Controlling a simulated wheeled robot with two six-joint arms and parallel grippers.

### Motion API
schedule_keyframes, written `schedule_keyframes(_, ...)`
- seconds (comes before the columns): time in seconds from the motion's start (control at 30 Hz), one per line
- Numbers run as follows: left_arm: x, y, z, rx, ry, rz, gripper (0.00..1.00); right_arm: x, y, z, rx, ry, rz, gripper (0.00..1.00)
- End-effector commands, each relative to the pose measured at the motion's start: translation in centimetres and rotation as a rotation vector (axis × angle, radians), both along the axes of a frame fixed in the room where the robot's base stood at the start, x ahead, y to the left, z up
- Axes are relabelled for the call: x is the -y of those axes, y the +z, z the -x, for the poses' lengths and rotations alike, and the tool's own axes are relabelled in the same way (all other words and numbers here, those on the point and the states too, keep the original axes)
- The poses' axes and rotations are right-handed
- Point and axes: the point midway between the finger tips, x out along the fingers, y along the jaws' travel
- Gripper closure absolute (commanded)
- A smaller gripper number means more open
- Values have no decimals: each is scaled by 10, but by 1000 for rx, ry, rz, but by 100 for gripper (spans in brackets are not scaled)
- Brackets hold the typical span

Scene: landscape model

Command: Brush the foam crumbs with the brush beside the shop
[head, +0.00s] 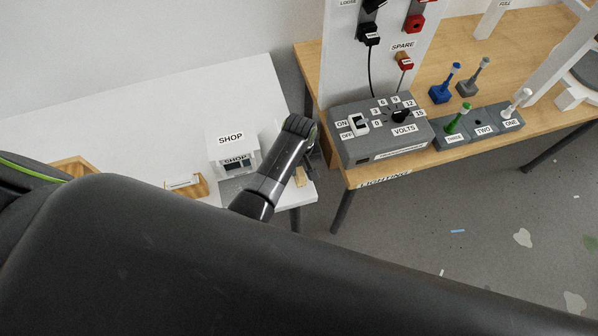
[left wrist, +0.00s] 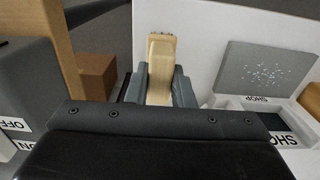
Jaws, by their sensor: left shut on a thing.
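The wooden brush (left wrist: 161,62) stands between the two fingers of my left gripper (left wrist: 163,92), which is shut on it. In the head view a small pale part of the brush (head: 300,177) shows below my left wrist, at the right end of the white table. White foam crumbs (left wrist: 262,75) lie scattered on a grey pad (left wrist: 240,60) to the right of the brush, apart from it. The white shop (head: 232,150) stands left of my left gripper in the head view. Its sign is upside down in the left wrist view (left wrist: 285,140). My right gripper is not in view.
A wooden table (head: 440,165) stands to the right, with a grey VOLTS control box (head: 380,135) near its left edge. A gap separates it from the white table (head: 130,105). Wooden trays (head: 190,187) lie left of the shop. My dark arm covers the foreground.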

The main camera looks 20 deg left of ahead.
Motion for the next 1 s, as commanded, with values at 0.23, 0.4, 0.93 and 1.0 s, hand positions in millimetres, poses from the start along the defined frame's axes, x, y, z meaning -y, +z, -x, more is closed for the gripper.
schedule_keyframes(0.23, 0, 20, -1, 3, 1, 1, 100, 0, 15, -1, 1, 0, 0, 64)
schedule_keyframes(0.4, 0, 33, -1, 3, 1, 1, 100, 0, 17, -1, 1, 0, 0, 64)
schedule_keyframes(0.93, 0, 49, 0, 0, 0, 0, 100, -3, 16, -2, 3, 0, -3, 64)
schedule_keyframes(1.0, 0, 49, 0, 0, 0, 0, 100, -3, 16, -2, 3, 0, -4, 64)
